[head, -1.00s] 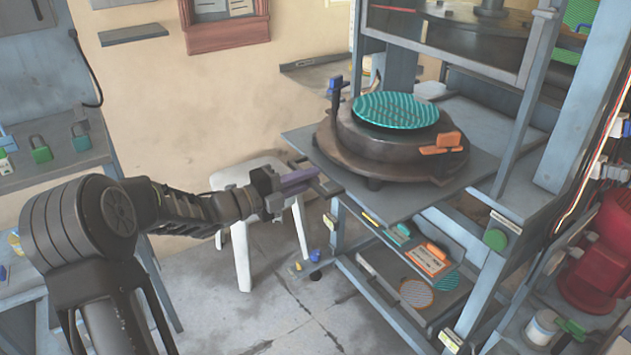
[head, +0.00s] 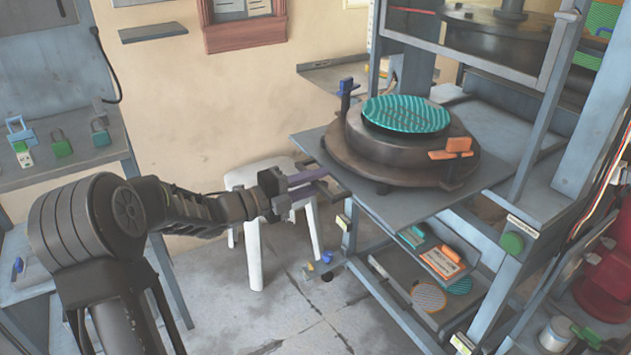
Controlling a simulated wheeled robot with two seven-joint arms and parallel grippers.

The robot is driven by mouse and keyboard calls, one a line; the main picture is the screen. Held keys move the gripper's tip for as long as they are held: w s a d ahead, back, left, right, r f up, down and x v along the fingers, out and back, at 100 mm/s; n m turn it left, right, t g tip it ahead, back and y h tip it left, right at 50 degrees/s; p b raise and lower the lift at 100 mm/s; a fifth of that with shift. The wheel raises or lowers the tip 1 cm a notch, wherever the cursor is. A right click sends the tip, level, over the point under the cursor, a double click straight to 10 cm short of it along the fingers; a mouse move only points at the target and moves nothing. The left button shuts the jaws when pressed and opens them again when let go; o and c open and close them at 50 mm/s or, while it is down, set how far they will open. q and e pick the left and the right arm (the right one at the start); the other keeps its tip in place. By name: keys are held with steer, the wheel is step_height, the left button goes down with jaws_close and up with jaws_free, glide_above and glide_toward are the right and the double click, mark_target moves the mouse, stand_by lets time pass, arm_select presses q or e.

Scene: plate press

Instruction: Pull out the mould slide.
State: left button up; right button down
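The mould slide is a flat grey plate (head: 462,203) sticking out of the press frame to the left. On it sits a round dark brown mould (head: 385,150) with a teal striped plate (head: 406,113) on top. A dark bar handle (head: 338,184) juts from the slide's left edge. My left gripper (head: 314,184), with purplish fingers, is at this handle and appears shut on it; the fingers partly hide the grip. My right gripper is not in view.
A white stool (head: 254,250) stands below my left gripper. A shelf with padlocks (head: 62,146) is at the left.

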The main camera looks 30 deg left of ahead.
arm_select(q)
steer(key=v, duration=0.8)
stand_by(0.4)
